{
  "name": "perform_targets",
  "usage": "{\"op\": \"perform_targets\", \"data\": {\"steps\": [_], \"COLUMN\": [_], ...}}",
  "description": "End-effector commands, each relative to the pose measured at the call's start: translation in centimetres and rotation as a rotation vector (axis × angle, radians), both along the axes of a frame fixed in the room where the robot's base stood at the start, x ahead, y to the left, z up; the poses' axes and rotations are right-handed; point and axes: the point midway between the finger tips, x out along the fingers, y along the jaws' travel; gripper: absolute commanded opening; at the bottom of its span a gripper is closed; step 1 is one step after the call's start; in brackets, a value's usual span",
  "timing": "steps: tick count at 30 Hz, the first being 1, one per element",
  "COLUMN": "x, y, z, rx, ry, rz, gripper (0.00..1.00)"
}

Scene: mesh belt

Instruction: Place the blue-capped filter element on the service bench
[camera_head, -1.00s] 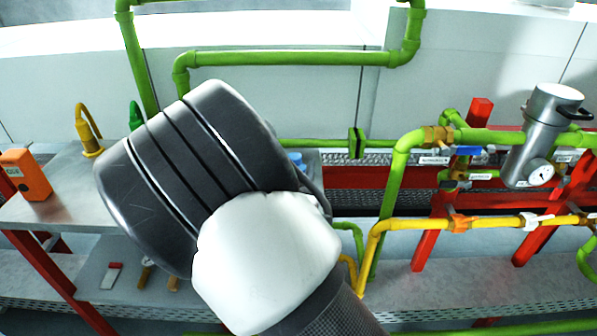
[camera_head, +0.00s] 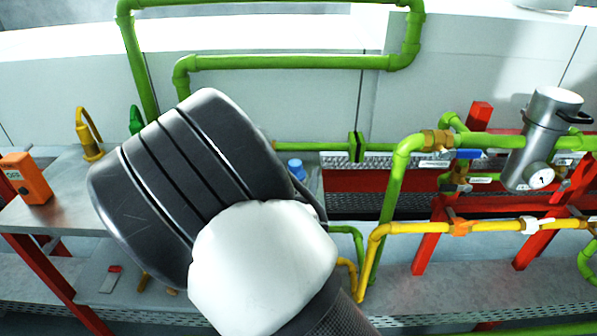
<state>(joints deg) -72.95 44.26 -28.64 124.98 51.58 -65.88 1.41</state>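A blue-capped piece (camera_head: 297,168), likely the filter element, shows just right of my arm's dark wrist. Only its blue top shows; its lower part is hidden behind my arm. The service bench (camera_head: 40,212) is the grey metal table at the left, with red legs and a lower shelf. My arm's large dark and white links fill the middle of the view. My gripper is hidden behind them, so I cannot see its fingers or whether it touches the blue-capped piece.
An orange device (camera_head: 26,179), a yellow hooked fitting (camera_head: 88,135) and a green one (camera_head: 135,119) stand on the bench. Green pipes (camera_head: 290,62) and a yellow pipe (camera_head: 450,228) run behind and right. A grey metal canister with a gauge (camera_head: 540,135) is at the right.

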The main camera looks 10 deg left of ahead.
Motion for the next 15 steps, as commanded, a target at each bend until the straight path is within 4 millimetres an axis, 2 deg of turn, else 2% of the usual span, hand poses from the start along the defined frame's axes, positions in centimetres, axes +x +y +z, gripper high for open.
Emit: {"op": "perform_targets", "data": {"steps": [9, 15], "x": [-6.9, -9.9], "y": [-0.2, -0.3], "z": [0.1, 0.0], "rx": [-0.001, -0.001], "ry": [0.002, 0.001], "rz": [0.004, 0.002], "gripper": [0.57, 0.57]}}
